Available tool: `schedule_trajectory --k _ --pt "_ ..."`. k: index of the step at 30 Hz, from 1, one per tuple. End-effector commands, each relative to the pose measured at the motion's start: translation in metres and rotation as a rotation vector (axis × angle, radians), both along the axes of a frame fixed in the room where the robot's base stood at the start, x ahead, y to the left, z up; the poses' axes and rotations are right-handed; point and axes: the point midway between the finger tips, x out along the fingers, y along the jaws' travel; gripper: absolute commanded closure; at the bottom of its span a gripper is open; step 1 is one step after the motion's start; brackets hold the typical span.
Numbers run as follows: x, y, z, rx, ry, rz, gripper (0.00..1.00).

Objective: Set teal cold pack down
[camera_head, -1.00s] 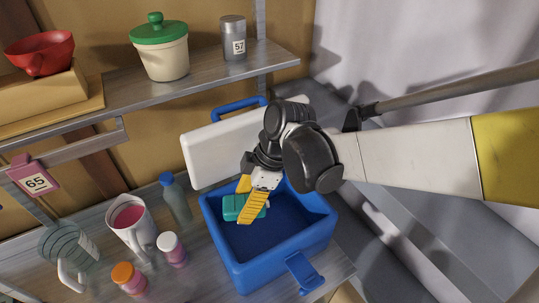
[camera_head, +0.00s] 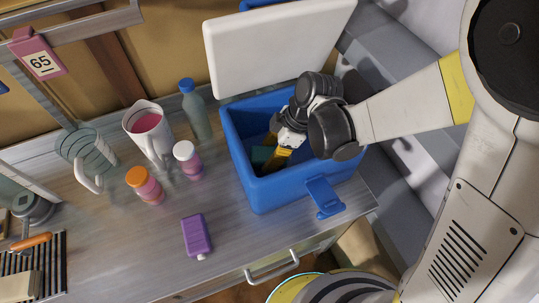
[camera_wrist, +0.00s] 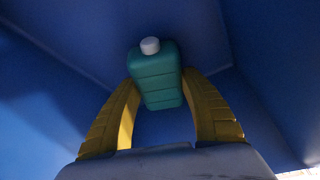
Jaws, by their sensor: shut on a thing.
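The teal cold pack (camera_wrist: 156,82) is a ridged block with a white cap, held between the yellow fingers of my gripper (camera_wrist: 160,105) in the wrist view. In the head view, my gripper (camera_head: 275,155) reaches down inside the blue cooler (camera_head: 272,194), and the teal cold pack (camera_head: 261,156) shows at its left finger, partly hidden. The cooler's blue inner walls surround the pack in the wrist view. I cannot tell whether the pack touches the cooler floor.
The cooler's white lid (camera_head: 275,45) stands open behind it, and its blue latch (camera_head: 325,196) hangs in front. Left of it are a bottle (camera_head: 196,115), a white-capped jar (camera_head: 188,160), an orange-capped jar (camera_head: 146,186), a pitcher (camera_head: 149,135) and a purple pack (camera_head: 196,236). Bare counter lies in front.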

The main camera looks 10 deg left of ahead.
Motion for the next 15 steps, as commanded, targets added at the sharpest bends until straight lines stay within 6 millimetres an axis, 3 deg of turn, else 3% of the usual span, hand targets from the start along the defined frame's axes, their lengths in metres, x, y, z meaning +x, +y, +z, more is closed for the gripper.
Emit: schedule_trajectory --k 2,13,14,15 --pt "0.0005 0.0002 -0.0139 0.0 0.0 0.0 0.88" --pt "0.0001 0.0001 -0.0171 0.0 0.0 0.0 0.88" --pt "0.0001 0.0001 -0.0165 0.0 0.0 0.0 0.43" --pt "0.0001 0.0001 -0.016 0.0 0.0 0.0 0.31"
